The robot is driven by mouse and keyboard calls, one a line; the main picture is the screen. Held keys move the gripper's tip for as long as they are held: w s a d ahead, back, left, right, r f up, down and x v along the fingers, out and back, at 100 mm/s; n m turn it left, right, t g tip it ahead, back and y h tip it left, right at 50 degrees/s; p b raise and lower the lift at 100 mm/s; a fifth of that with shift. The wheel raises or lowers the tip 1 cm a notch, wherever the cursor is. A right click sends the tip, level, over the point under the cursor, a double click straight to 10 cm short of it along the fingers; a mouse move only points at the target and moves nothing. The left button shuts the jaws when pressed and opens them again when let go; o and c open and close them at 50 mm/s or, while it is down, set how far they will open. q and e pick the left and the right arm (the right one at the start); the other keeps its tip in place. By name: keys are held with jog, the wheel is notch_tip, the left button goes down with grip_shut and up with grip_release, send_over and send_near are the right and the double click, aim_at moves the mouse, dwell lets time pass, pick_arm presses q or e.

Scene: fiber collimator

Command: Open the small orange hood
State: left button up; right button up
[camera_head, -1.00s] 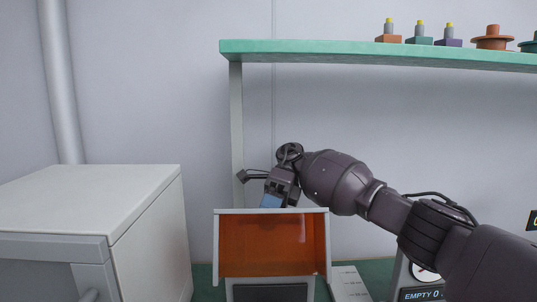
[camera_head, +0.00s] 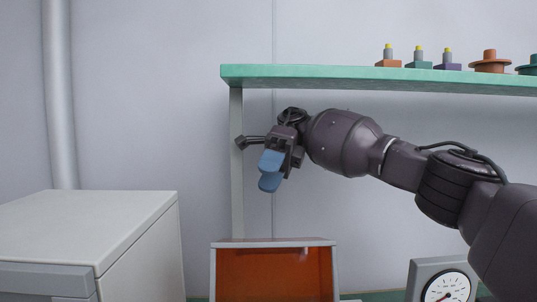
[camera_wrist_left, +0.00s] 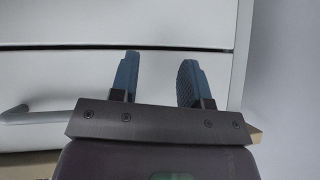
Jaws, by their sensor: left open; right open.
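The small orange hood (camera_head: 272,275) is at the bottom middle of the head view. It has a see-through orange panel in a pale frame, seen nearly face-on; its lower part is cut off by the picture edge. Its exact opening angle is hard to tell. My right gripper (camera_head: 270,182) is above the hood and apart from it, with blue fingers pointing down, open and empty. My left gripper (camera_wrist_left: 158,62) shows only in the left wrist view, open and empty in front of a white cabinet face.
A white cabinet (camera_head: 85,225) stands at left. A green shelf (camera_head: 350,78) with several small coloured parts spans above my right arm. A dial gauge (camera_head: 446,287) is at the bottom right. A pale bar handle (camera_wrist_left: 30,117) shows in the left wrist view.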

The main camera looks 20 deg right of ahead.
jog(key=shift+r+b, duration=1.2)
jog(key=shift+r, duration=1)
jog(key=shift+r, duration=0.1)
